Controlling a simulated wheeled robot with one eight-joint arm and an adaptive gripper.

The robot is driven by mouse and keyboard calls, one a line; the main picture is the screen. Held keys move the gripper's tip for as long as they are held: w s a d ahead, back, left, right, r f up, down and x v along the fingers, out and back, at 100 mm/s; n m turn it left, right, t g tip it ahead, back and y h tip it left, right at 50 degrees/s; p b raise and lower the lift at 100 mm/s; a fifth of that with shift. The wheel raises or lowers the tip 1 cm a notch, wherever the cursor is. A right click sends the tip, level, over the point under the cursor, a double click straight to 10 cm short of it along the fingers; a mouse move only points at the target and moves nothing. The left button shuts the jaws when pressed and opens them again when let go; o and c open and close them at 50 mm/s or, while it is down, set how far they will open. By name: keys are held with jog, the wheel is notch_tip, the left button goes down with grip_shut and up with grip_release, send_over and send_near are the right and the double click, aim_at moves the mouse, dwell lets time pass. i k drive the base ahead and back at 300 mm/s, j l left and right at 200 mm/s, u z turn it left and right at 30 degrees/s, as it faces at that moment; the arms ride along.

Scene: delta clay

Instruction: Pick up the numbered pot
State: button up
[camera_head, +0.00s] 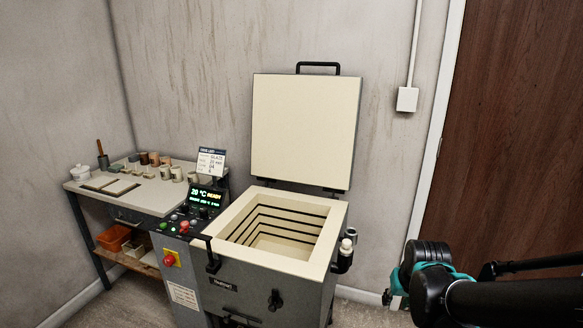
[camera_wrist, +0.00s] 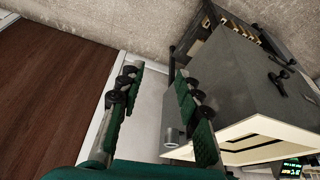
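Several small pots (camera_head: 165,172) stand on the worktable at the left in the head view. They are too small for me to read any number, so I cannot tell which one is the numbered pot. My gripper (camera_wrist: 157,85) is open in the wrist view, with its two green-padded fingers apart and nothing between them. In the head view my arm reaches in at the lower right, far from the pots, with the kiln in between. The fingertips are hard to make out there.
An open-topped kiln (camera_head: 228,222) with its lid (camera_head: 305,130) raised stands in the middle; it also shows in the wrist view (camera_wrist: 235,85). The worktable (camera_head: 150,197) carries a card (camera_head: 210,163) and a lidded jar (camera_head: 81,173). A brown door (camera_head: 515,130) is at the right.

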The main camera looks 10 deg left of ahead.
aim_at(192, 177)
jog(key=j, duration=0.95)
jog(key=i+j, duration=0.15)
jog(key=j, duration=1.75)
